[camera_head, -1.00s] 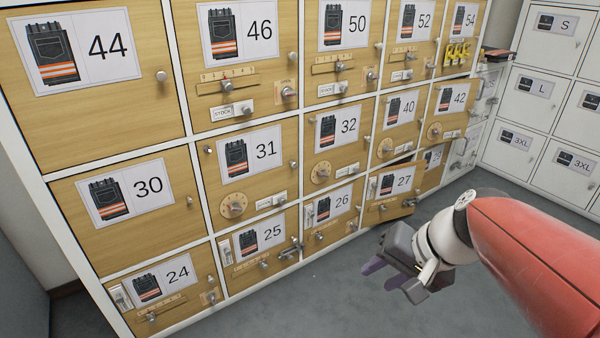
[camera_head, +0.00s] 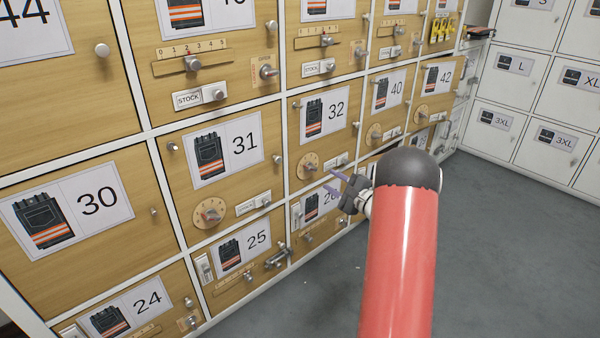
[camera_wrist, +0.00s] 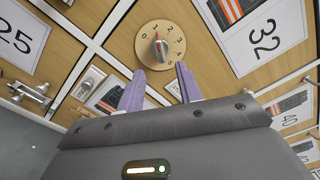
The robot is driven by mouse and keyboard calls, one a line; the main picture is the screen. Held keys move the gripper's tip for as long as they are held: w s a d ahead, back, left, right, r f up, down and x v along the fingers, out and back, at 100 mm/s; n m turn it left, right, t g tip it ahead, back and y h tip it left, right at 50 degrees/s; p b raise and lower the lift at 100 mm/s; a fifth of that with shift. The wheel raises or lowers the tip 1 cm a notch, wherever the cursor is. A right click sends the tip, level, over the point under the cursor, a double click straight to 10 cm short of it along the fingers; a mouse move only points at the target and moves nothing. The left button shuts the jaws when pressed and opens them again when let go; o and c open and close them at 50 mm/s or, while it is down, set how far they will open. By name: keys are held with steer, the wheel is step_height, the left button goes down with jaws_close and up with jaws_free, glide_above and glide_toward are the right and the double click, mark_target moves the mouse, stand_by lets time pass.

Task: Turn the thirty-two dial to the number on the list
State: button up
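The thirty-two dial (camera_head: 309,166) is a round wooden disc with a metal knob, low on the left of the door marked 32 (camera_head: 327,121). In the wrist view the dial (camera_wrist: 160,45) shows numbers around its rim, and the knob's red mark points near the 1. My gripper (camera_head: 331,182) is just right of and below the dial in the head view. In the wrist view its two purple fingers (camera_wrist: 160,76) are spread apart and empty, with the dial just beyond the tips. They do not touch the knob. I cannot make out a list.
A similar dial (camera_head: 209,213) is on the door marked 31, and another (camera_head: 374,133) on door 40. A stock slide (camera_head: 319,67) sits above door 32. Knobs and a latch (camera_head: 278,256) stick out from nearby doors. The grey floor (camera_head: 480,240) at right is clear.

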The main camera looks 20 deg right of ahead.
mark_target(314, 170)
steer(key=x, duration=0.7)
steer(key=shift+w+a, duration=0.1)
steer(key=shift+w, duration=0.05)
jaws_close()
